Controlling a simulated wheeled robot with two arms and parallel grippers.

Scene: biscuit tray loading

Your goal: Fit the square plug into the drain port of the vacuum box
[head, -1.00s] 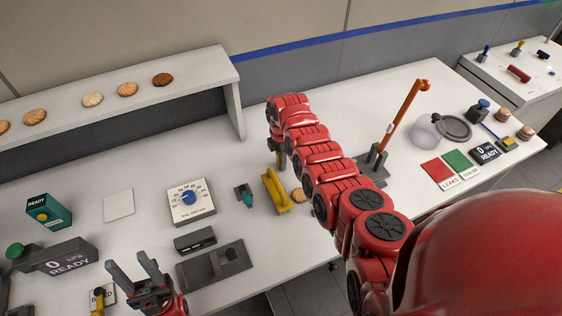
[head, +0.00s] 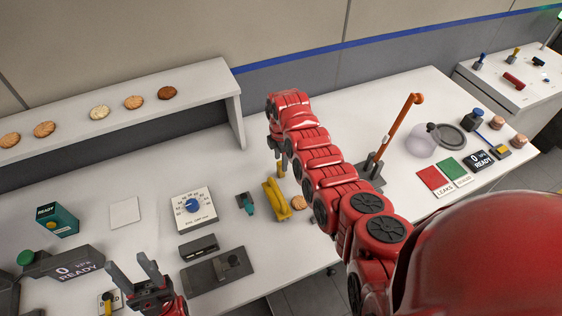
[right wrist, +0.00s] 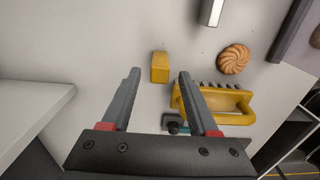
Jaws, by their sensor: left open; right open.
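A small yellow block (right wrist: 160,67), which looks like the square plug, stands on the white table in the right wrist view. My right gripper (right wrist: 158,76) is open above it, with the block between and slightly beyond the fingertips; contact cannot be told. In the head view my right arm hides most of that gripper. My left gripper (head: 128,265) is open and empty over the front left of the table. A grey unit with a green knob and a "0 kPa READY" display (head: 75,269) stands at the left. I cannot tell which thing is the vacuum box, and no drain port is clear.
An orange lever (head: 396,133) rises at the right. A biscuit shelf (head: 190,92) runs behind.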

